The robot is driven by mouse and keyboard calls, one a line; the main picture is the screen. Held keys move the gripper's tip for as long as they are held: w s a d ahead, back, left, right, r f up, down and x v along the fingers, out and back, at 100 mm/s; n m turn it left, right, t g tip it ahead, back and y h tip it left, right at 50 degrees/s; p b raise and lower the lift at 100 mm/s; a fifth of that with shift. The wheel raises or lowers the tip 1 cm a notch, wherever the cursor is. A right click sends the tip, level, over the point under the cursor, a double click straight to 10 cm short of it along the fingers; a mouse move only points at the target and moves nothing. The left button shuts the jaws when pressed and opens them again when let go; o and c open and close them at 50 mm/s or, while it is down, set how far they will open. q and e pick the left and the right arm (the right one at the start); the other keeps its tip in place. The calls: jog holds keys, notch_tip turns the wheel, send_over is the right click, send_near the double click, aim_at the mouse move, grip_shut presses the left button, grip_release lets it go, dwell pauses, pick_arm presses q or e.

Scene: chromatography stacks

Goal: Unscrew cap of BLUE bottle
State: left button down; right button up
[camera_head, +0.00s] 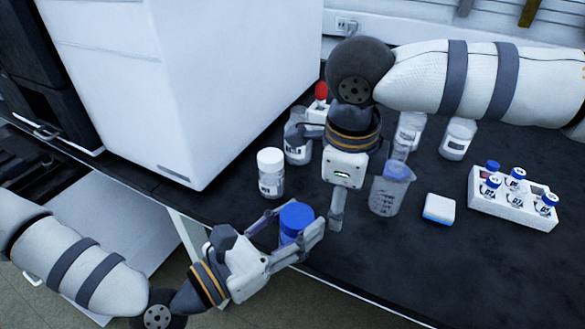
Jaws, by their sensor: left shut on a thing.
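The blue bottle (291,239) has a wide blue cap (297,215) and stands upright near the front edge of the bench, in the head view. My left gripper (290,236) comes in from the lower left and is shut on the bottle's body, below the cap. One finger lies on each side, and they hide most of the body. My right gripper (337,212) hangs from above, beside the bottle to its right. One finger points down close to the cap, apart from it as far as I can tell. Its opening is unclear from this angle.
A beaker (390,190), a small white-and-blue box (438,208) and a rack (507,209) of blue-capped vials are to the right. A big white instrument (190,80) blocks the back left.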

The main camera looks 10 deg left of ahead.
jog(key=w+r+t, duration=0.3)
jog(key=w+r, duration=0.3)
jog(key=r, duration=0.1)
jog(key=m+g, duration=0.4)
jog(key=m, duration=0.2)
send_over(291, 213)
jog(key=shift+d+r+y, duration=0.15)
jog(key=shift+r+y, duration=0.15)
jog(key=shift+r, duration=0.15)
jog(key=shift+g, duration=0.3)
notch_tip(291, 213, down, 7)
jog(key=shift+f, duration=0.4)
